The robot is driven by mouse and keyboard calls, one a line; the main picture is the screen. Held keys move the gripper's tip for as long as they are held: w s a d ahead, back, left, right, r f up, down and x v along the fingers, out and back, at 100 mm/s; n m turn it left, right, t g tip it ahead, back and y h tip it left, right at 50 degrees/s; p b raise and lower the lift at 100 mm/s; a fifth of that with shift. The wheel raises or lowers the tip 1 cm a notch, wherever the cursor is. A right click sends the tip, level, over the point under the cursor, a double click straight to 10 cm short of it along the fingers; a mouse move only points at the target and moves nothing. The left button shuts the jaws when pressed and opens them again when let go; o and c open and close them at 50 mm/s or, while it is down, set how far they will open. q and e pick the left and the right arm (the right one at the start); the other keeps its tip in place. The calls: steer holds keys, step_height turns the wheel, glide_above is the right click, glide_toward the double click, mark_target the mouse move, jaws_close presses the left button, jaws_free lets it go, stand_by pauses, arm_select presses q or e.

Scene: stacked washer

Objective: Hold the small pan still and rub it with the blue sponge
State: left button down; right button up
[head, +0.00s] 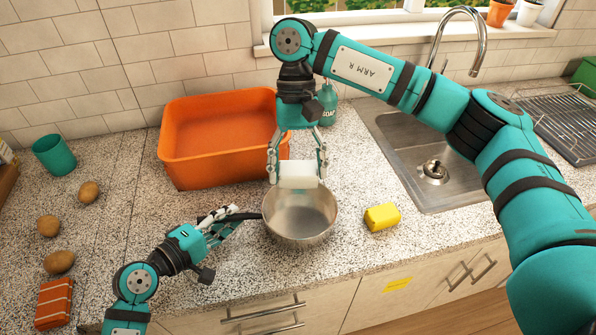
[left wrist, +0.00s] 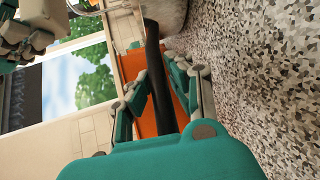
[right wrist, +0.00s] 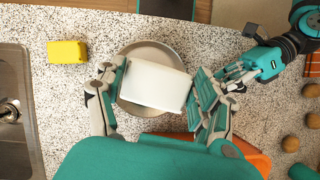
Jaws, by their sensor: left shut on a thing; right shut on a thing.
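The small pan (head: 300,222) is a round metal pan on the speckled counter, near its front edge. Its black handle (left wrist: 158,70) runs left between the fingers of my left gripper (head: 228,222), which is shut on it. My right gripper (head: 298,172) points down above the pan and is shut on a white block (right wrist: 152,88). The block is over the far part of the pan; I cannot tell whether it touches. I see no blue sponge; the held block looks white, and a yellow sponge-like block (head: 382,217) lies right of the pan.
An orange tub (head: 215,140) stands behind the pan, with a teal soap bottle (head: 327,103) beside it. A sink (head: 432,170) and dish rack (head: 565,125) are at right. Potatoes (head: 48,225), a teal cup (head: 54,155) and an orange striped block (head: 54,303) are at left.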

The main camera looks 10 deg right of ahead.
arm_select(q)
steer(key=shift+r, duration=0.1)
steer(key=c, duration=1.1)
jaws_free()
steer(key=shift+c, duration=0.2)
steer(key=shift+a, duration=0.1)
steer(key=v, duration=1.2)
